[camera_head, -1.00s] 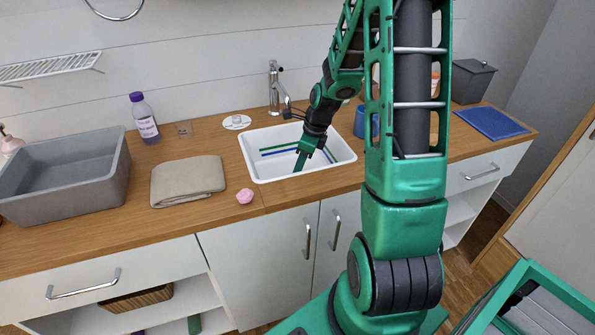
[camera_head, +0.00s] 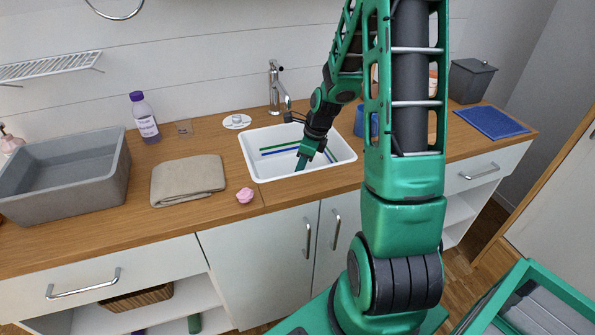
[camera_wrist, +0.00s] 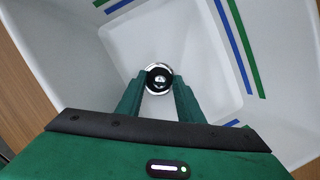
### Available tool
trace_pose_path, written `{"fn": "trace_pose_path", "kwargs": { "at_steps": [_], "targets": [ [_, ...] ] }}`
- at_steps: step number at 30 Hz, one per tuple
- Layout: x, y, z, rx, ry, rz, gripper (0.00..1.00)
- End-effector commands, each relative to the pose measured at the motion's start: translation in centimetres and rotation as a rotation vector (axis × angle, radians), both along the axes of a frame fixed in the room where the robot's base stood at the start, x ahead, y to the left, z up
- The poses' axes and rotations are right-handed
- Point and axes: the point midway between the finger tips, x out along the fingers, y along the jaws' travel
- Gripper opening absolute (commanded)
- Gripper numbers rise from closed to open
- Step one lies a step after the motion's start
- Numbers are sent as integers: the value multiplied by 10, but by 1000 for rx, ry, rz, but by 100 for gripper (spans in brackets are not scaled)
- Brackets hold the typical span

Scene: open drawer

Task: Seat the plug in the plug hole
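The white sink basin (camera_head: 262,172) is set into the wooden counter, and my gripper (camera_head: 300,167) reaches down into it. In the wrist view my gripper (camera_wrist: 158,84) has its two green fingers on either side of the small dark round plug (camera_wrist: 158,80), with their tips against its sides. A bright chrome ring, the rim of the plug hole (camera_wrist: 152,67), shows around the plug near the middle of the basin floor. The fingers hide part of the ring. I cannot tell whether the plug is in the hole or just above it. The head view hides both.
The tap (camera_head: 274,88) stands behind the sink. A blue cup (camera_head: 361,121) is close to its right, partly behind my arm. A white dish (camera_head: 237,121), folded cloth (camera_head: 188,180), pink item (camera_head: 245,195) and grey tub (camera_head: 65,180) lie left. Blue and green stripes mark the basin wall.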

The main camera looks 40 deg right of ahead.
Motion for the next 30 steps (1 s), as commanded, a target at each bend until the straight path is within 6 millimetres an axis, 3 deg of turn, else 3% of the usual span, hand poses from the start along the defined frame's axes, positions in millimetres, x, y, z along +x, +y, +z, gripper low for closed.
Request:
{"fn": "trace_pose_path", "kwargs": {
  "at_steps": [15,23,26,30],
  "targets": [
    [-19,-17,88,-2,-3,-2,34],
    [-24,-20,110,-4,-2,4,34],
    [-32,-18,116,-26,-1,61,34],
    [-58,-13,132,-106,-1,267,34]
  ]
}}
